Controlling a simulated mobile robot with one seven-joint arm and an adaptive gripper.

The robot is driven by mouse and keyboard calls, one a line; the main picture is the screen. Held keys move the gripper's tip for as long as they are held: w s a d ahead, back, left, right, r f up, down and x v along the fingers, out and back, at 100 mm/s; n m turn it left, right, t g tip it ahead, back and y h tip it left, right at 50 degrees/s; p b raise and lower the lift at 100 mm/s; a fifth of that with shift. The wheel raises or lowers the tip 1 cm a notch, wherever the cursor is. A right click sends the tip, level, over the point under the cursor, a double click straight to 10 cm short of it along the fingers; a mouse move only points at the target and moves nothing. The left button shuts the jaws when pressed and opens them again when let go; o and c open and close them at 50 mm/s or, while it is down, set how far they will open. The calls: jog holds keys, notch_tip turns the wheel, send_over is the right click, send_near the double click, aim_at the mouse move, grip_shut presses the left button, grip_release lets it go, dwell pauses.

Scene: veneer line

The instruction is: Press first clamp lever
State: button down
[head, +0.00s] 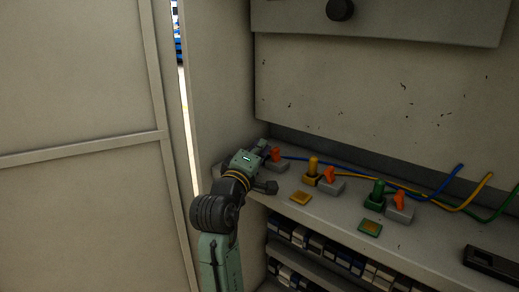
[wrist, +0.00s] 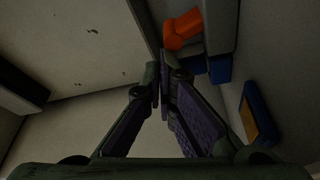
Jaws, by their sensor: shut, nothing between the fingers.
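The first clamp lever, at the left of the row, is orange (head: 276,154) on a grey block (head: 278,167). It stands just right of my gripper in the head view. In the wrist view the orange lever (wrist: 183,30) sits on the side of its grey block (wrist: 221,28), above and right of my fingertips. My gripper (wrist: 160,82) is shut, its two dark fingers meeting with nothing between them. The fingertips look apart from the lever, though the depth is hard to judge.
Two more orange levers (head: 330,174) (head: 399,199) stand to the right, beside a yellow plug (head: 313,168) and a green plug (head: 377,193). Blue, yellow and green cables run behind them. A cabinet side wall (head: 221,80) rises close left. A black handle (head: 491,262) lies at right.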

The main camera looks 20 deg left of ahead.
jog(key=shift+d+m+t, duration=0.2)
jog(key=shift+m+t, duration=0.1)
jog(key=shift+m, duration=0.7)
jog(key=shift+s+d+r, duration=0.25)
jog(key=shift+d+r, duration=0.15)
jog(key=shift+d, duration=0.2)
jog(key=shift+f, duration=0.15)
